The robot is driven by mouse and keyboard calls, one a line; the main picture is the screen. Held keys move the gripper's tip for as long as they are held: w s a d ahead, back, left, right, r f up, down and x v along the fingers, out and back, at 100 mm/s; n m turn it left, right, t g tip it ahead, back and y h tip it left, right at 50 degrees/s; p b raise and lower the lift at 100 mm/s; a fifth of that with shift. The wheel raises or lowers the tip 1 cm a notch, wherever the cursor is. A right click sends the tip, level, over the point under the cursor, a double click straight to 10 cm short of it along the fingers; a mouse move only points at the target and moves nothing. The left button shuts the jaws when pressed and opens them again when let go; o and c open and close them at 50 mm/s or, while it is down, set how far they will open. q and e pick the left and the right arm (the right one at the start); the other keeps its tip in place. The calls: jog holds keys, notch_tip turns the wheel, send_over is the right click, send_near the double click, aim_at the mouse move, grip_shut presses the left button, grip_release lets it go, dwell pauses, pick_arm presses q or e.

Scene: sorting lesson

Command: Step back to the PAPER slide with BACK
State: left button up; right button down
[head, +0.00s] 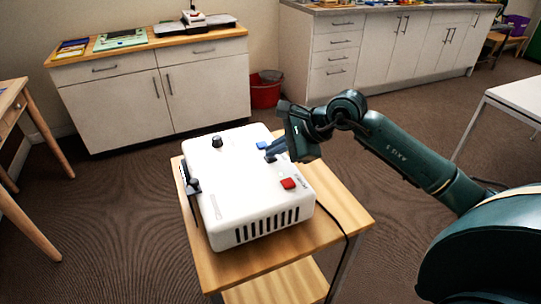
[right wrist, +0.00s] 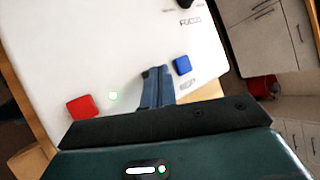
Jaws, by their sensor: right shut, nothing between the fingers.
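A white slide projector (head: 235,190) stands on a small wooden table. On its top are a blue button (head: 263,145) and a red button (head: 288,183). The lettering beside the buttons is too small to read, so I cannot tell which is BACK. My right gripper (head: 271,156) is shut and empty, its fingers low over the top between the two buttons, nearer the blue one. In the right wrist view the blue button (right wrist: 182,65) is just right of the fingertips (right wrist: 153,73), and the red button (right wrist: 82,106) is farther left. No slide picture shows. My left gripper is out of view.
A black knob (head: 217,141) stands on the projector's far left, and a dark lever (head: 193,186) is at its left side. The wooden table (head: 345,213) has bare room at right, where a cable runs down.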

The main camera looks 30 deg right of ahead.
aim_at(276, 159)
jog(key=shift+r+p, duration=0.35)
jog(key=shift+r, duration=0.5)
jog(key=shift+r+p, duration=1.4)
jog(key=shift+r, duration=1.1)
jog(key=shift+f, duration=0.1)
